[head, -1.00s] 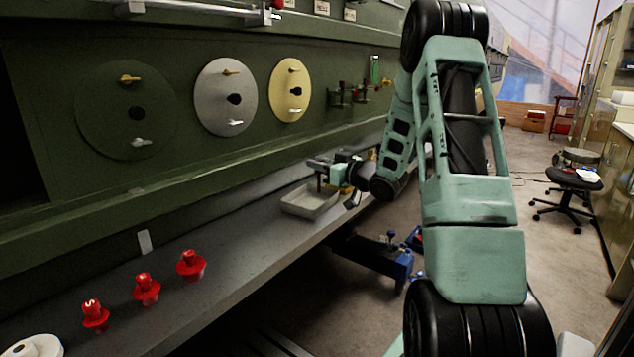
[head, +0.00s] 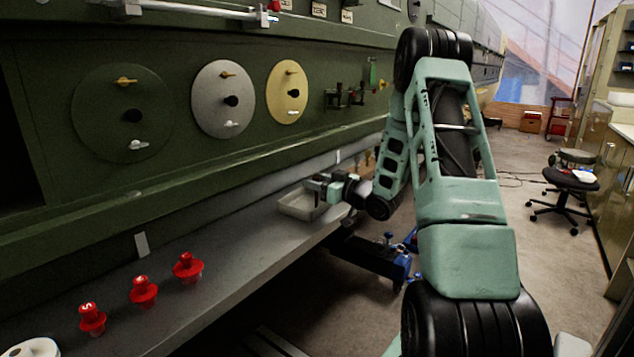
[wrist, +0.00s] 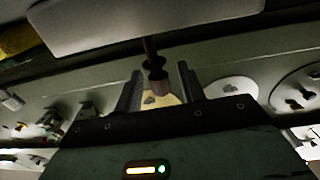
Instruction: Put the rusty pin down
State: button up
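The rusty pin (wrist: 153,66) is a dark brown stepped rod. In the wrist view it is between the two fingers of my gripper (wrist: 160,88), with a narrow gap on each side, so the fingers look open around it. Its far end overlaps the edge of the pale tray (wrist: 110,32); I cannot tell whether it touches the tray. In the head view my gripper (head: 318,184) is low over the tray (head: 292,208), which rests on the grey ledge. The pin is small and hard to make out there.
Red plugs (head: 143,291) stand on the near part of the ledge (head: 215,265). A white round object (head: 32,348) is at the lower left. The green fuselage wall with discs (head: 223,98) rises behind the ledge. A blue-footed stand (head: 395,262) is below the ledge edge.

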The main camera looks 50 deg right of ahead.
jog(key=shift+r, duration=0.1)
